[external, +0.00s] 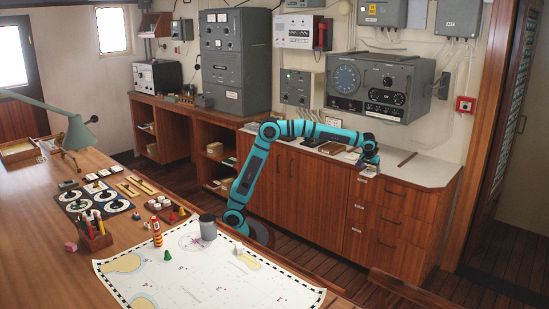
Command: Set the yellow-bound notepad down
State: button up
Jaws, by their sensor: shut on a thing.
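My teal arm reaches over the pale countertop (425,173) of the wooden cabinet along the wall. My gripper (370,167) points down near the counter's front edge, to the right of the dial radio set's left side. It is shut on a small, pale, flat thing, which I take to be the notepad (369,173). Its yellow binding cannot be made out at this size. The gripper hides part of it, and I cannot tell whether it touches the counter.
A brown-framed tray (331,148) and a pale flat item (352,157) lie left of my gripper. A thin brown strip (407,159) lies to its right. The counter's right end is clear. The grey radio set (380,87) hangs above.

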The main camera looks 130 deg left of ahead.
jog(key=w+d+r+m+t, duration=0.1)
jog(key=w+d+r+m, duration=0.1)
jog(key=w+d, duration=1.05)
jog(key=w+d+r+m+t, duration=0.1)
jog(key=w+d+r+m, duration=0.15)
jog(key=w+d, duration=1.05)
jog(key=w+d+r+m+t+h, duration=0.1)
jog(key=w+d+r+m, duration=0.15)
jog(key=d, duration=1.65)
jog(key=w+d+r+m, duration=0.1)
jog(key=w+d+m, duration=0.15)
jog(key=d, duration=1.65)
jog(key=s+d+r+m+t, duration=0.1)
jog(key=s+d+m, duration=0.1)
jog(key=d, duration=1.6)
notch_tip(320, 180, up, 4)
jog(key=m+h, duration=0.3)
jog(key=m, duration=0.4)
send_over(194, 287)
jog(key=s, duration=0.1)
jog(key=shift+t, duration=0.3)
jog(key=shift+s+a+f, duration=0.1)
jog(key=shift+s+f, duration=0.05)
jog(key=shift+f, duration=2.25)
jog(key=shift+s+f, duration=0.1)
jog(key=shift+f, duration=2.25)
